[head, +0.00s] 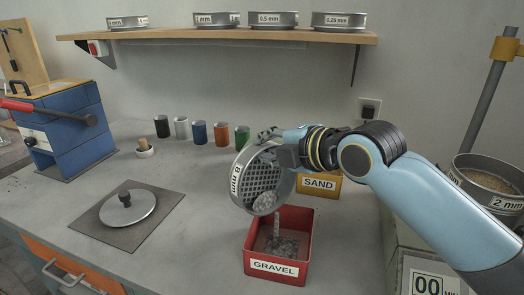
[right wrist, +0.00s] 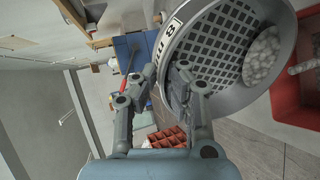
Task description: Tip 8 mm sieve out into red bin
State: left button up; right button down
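The 8 mm sieve (head: 256,172) is a round grey metal sieve with a square-holed mesh. It is steeply tilted above the red bin (head: 290,215), which is labelled GRAVEL. My right gripper (head: 284,153) is shut on the sieve's rim, and the right wrist view shows its fingers (right wrist: 167,76) on either side of the wall. Pale stones (head: 265,203) are heaped at the sieve's low edge, and they also show in the right wrist view (right wrist: 263,58). A stream of stones (head: 276,228) falls into the bin, where gravel (head: 283,247) lies. My left gripper is out of view.
A yellow SAND bin (head: 319,184) stands just behind the red bin. Several coloured cups (head: 199,132) stand at the back. A round lid (head: 127,208) lies on a grey mat at left. A 2 mm sieve (head: 490,188) is at far right.

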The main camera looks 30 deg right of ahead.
jog(key=shift+s+d+f+t+y+b, duration=0.1)
jog(key=shift+s+d+t+y+b, duration=0.1)
jog(key=shift+s+t+b, duration=0.9)
jog(key=shift+s+d+f+t+y+b, duration=0.15)
jog(key=shift+s+t+b, duration=0.65)
jog(key=shift+s+b, duration=0.5)
jog(key=s+d+f+t+p, duration=0.1)
jog(key=s+t+p, duration=0.3)
jog(key=s+t, duration=0.1)
jog(key=shift+s+y, duration=0.45)
jog(key=shift+s, duration=0.05)
jog(key=shift+t, duration=0.3)
dwell(1.1)
